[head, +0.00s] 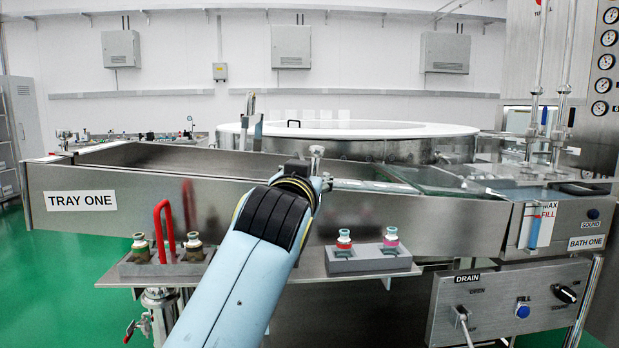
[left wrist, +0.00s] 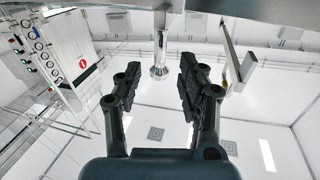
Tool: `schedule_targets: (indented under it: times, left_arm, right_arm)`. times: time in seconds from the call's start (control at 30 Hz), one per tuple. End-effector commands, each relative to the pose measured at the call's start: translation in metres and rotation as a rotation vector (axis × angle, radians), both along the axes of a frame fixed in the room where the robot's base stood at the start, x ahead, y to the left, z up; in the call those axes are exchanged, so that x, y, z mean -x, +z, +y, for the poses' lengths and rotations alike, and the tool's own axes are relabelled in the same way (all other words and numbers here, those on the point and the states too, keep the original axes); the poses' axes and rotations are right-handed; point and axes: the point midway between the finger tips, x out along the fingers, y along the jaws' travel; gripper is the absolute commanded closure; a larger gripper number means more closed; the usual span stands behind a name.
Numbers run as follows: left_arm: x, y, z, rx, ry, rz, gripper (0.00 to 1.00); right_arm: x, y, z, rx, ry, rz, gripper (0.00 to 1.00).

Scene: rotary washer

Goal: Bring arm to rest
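In the head view a light blue arm of mine (head: 245,270) with a dark joint (head: 285,205) reaches up from the bottom, left of centre, to the front wall of the tray marked TRAY ONE (head: 130,200). No gripper fingers can be made out there. In the left wrist view my left gripper (left wrist: 160,78) is open, its two dark fingers apart and pointing up the picture. Nothing is held between them. A metal post with a round end (left wrist: 159,60) shows beyond the fingertips; its distance is unclear. My right gripper is not in view.
Grey holders with small capped bottles stand on a shelf before the tray, left (head: 165,262) and right (head: 368,258). A red handle (head: 165,228) rises at the left holder. A drain panel (head: 500,305) is lower right. A large round vessel (head: 350,140) stands behind.

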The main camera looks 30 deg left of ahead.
Motion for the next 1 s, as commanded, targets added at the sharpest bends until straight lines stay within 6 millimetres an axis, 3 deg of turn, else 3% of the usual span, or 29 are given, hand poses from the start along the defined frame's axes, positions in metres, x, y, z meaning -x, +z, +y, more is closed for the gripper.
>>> schedule_targets:
  times: [0.27, 0.37, 0.43, 0.57, 0.6, 0.7, 0.8, 1.0]
  left_arm:
    - [0.001, -0.002, 0.001, 0.001, 0.001, 0.007, 0.60]
    - [0.013, -0.023, 0.007, 0.012, 0.007, 0.065, 0.60]
    - [0.032, -0.052, 0.014, 0.029, 0.013, 0.152, 0.60]
    - [0.097, -0.125, 0.028, 0.071, 0.012, 0.409, 0.60]
    - [0.121, -0.146, 0.030, 0.084, 0.004, 0.496, 0.60]
    - [0.175, -0.184, 0.029, 0.108, -0.021, 0.679, 0.60]
    - [0.221, -0.207, 0.027, 0.121, -0.051, 0.823, 0.60]
    - [0.295, -0.233, 0.020, 0.134, -0.109, 1.048, 0.60]
  right_arm:
    - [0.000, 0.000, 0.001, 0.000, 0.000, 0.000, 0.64]
    - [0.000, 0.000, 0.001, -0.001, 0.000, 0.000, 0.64]
    - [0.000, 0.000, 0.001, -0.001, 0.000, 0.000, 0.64]
    - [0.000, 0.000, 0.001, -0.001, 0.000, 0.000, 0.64]
    - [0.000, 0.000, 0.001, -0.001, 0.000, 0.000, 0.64]
    - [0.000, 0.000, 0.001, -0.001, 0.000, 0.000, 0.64]
    - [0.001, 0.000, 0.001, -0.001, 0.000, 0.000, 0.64]
    - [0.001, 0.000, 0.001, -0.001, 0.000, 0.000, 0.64]
